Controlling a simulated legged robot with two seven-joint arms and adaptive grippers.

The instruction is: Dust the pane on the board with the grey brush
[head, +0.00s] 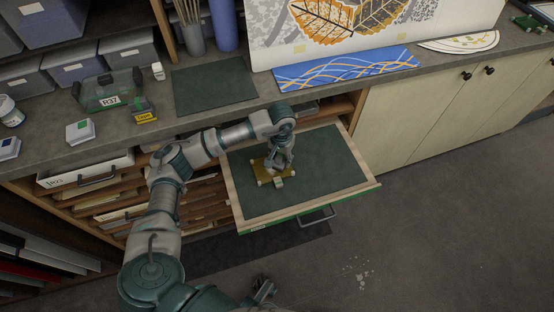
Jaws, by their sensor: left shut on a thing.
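An amber pane (260,167) with small pale corner pieces lies on the green-topped board (330,165), which is pulled out from under the counter. My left gripper (279,170) points down right over the pane and covers much of it. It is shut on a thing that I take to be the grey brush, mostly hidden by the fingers. A small pale block shows just below the fingertips, at the pane's front edge; whether it is part of the brush I cannot tell. My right gripper (263,288) is low at the bottom edge, small and dark, away from the board.
The counter behind holds a dark green mat (214,86), a clear green case marked R37 (108,92), a yellow tape measure (145,112) and a blue patterned panel (345,69). The board's right half is bare. Open floor lies at the right.

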